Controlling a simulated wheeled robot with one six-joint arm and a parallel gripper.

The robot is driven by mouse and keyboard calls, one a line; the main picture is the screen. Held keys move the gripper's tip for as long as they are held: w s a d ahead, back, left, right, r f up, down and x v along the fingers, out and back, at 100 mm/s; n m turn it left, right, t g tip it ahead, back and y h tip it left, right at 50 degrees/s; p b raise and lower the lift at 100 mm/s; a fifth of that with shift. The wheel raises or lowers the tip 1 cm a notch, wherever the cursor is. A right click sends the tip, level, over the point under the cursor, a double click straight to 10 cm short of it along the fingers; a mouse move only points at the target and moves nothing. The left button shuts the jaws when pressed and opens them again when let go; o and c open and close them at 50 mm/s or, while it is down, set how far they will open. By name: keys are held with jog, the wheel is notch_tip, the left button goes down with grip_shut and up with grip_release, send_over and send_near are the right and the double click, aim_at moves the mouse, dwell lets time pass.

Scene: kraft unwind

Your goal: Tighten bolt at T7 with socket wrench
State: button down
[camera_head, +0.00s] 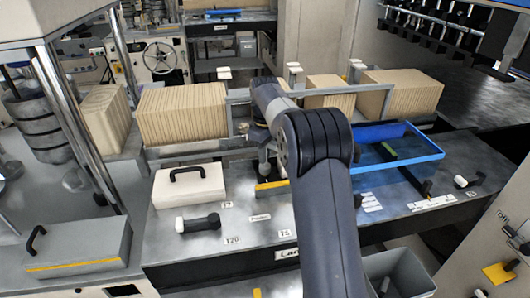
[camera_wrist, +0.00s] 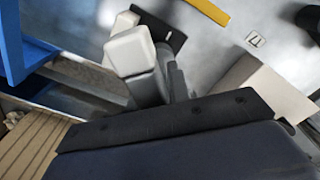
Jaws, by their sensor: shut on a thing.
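My gripper is mostly hidden behind my dark arm in the head view; a small grey part of it or of what it holds shows at the arm's left side. In the wrist view the dark edge of my gripper (camera_wrist: 160,125) fills the bottom. A light grey, white-capped piece (camera_wrist: 135,55) rises just beyond it; it appears to be what my gripper is shut on, but I cannot tell if it is the socket wrench. A T7 label (camera_head: 227,205) lies by the white case. I cannot make out a bolt there.
A white case (camera_head: 190,186) with a black handle stands left of my arm; a black tool with a white end (camera_head: 198,223) lies in front. A blue tray (camera_head: 433,154) is at right. A grey bin (camera_head: 400,270) is at the front.

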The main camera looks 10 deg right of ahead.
dwell(0.3)
jog(key=shift+m, duration=1.2)
jog(key=shift+f+m, duration=0.1)
jog(key=shift+m, duration=1)
jog(key=shift+m, duration=1.2)
